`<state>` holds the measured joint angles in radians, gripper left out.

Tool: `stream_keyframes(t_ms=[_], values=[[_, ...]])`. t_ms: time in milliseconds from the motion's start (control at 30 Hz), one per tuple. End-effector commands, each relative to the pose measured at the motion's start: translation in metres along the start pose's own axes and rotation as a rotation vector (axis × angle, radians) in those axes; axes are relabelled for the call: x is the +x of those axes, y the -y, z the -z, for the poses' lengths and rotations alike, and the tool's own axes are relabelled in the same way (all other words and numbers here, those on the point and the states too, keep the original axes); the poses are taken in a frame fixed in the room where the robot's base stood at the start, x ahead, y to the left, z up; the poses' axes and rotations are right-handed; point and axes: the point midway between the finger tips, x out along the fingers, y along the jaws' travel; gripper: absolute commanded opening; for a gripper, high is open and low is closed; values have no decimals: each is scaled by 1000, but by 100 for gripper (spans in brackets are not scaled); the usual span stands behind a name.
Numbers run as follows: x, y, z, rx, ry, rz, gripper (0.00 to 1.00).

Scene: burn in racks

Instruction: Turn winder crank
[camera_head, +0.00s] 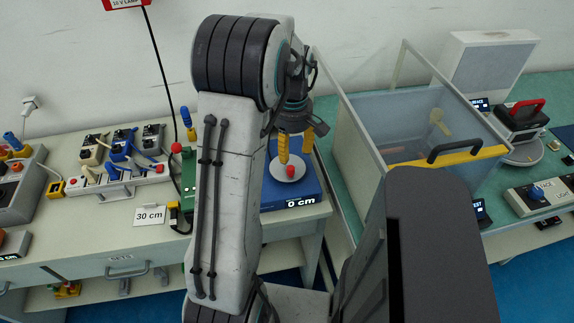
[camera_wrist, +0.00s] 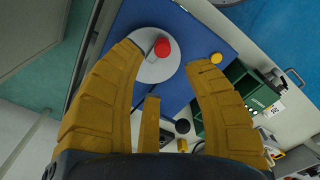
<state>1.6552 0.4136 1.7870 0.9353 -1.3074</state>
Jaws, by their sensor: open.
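The winder is a blue box (camera_head: 306,186) with a "0 cm" display on its front, standing at the right end of the left bench. On its top is a pale round crank disc (camera_head: 288,174) with a red knob (camera_head: 292,168). My gripper (camera_head: 295,156) points down over the disc, with its yellow fingers spread. In the wrist view, the red knob (camera_wrist: 162,47) and the pale disc (camera_wrist: 160,70) show between the open fingertips (camera_wrist: 165,56). Nothing is held. I cannot tell how far the fingertips are above the disc. My arm hides part of the box's left side.
A green device (camera_head: 188,175) stands just left of the winder. A "30 cm" card (camera_head: 150,215) and a switch strip with cables (camera_head: 120,180) are farther left. A clear-walled bin with a yellow-edged front (camera_head: 440,158) stands right, on the green bench.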

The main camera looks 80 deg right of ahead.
Motion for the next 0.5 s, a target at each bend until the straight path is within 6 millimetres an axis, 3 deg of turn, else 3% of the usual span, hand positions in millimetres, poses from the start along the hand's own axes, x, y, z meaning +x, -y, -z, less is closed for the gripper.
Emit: stream_keyframes(t_ms=[500], values=[[1,2,0,-392,0,6,45]])
